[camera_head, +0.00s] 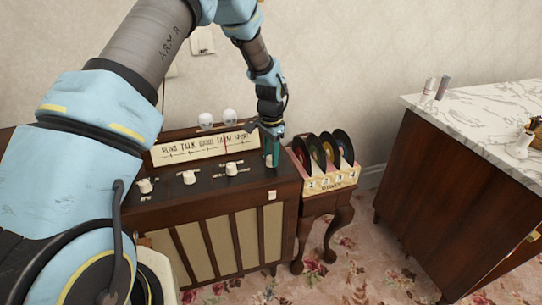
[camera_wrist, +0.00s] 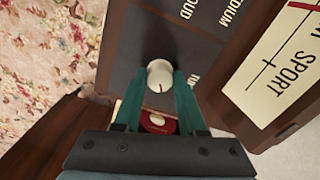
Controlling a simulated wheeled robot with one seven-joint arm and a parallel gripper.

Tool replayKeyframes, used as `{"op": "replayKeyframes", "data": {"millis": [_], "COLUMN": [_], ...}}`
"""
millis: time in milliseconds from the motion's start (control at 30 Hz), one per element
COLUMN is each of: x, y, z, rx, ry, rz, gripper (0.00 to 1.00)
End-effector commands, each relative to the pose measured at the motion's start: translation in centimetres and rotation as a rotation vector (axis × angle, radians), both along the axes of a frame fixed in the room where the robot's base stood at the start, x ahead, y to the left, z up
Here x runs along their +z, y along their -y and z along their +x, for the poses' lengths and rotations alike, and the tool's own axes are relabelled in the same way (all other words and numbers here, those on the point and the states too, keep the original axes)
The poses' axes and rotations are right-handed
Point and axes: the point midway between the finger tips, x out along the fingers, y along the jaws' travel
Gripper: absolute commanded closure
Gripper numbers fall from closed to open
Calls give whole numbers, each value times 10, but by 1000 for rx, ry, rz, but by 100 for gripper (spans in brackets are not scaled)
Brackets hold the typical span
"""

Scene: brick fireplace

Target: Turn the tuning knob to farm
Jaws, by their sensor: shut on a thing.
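The wooden radio (camera_head: 222,205) stands against the wall, with a cream dial (camera_head: 180,153) reading TALK, FARM and SPORT among its words. A thin red needle (camera_head: 225,143) stands at the word FARM on the dial. My gripper (camera_head: 272,161) is at the right end of the radio's top panel. In the wrist view its teal fingers are closed around a white round tuning knob (camera_wrist: 159,75) with a small red mark. The lettering beside this knob is mostly hidden by a finger. The dial's SPORT end (camera_wrist: 285,75) shows at the right of the wrist view.
Three other white knobs, including one (camera_head: 231,169), sit left on the panel. Two small white skulls (camera_head: 229,116) stand behind the dial. A record rack (camera_head: 330,180) on a small table stands close right. A marble-topped cabinet (camera_head: 480,120) is farther right.

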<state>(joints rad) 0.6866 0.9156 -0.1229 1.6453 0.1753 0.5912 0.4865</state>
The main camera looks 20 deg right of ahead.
Motion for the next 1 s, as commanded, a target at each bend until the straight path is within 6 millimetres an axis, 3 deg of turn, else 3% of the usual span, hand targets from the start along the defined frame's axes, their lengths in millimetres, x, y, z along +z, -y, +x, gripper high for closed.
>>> {"op": "replayKeyframes", "data": {"millis": [200,233,500,800,1000], "x": [0,0,0,3,32], "y": [0,0,0,0,0], "z": [1,1,0,0,1], "rx": [1,1,1,2,3], "ry": [1,1,0,1,3], "rz": [0,0,0,-1,-2], "gripper": [100,59,30,30,30]}}
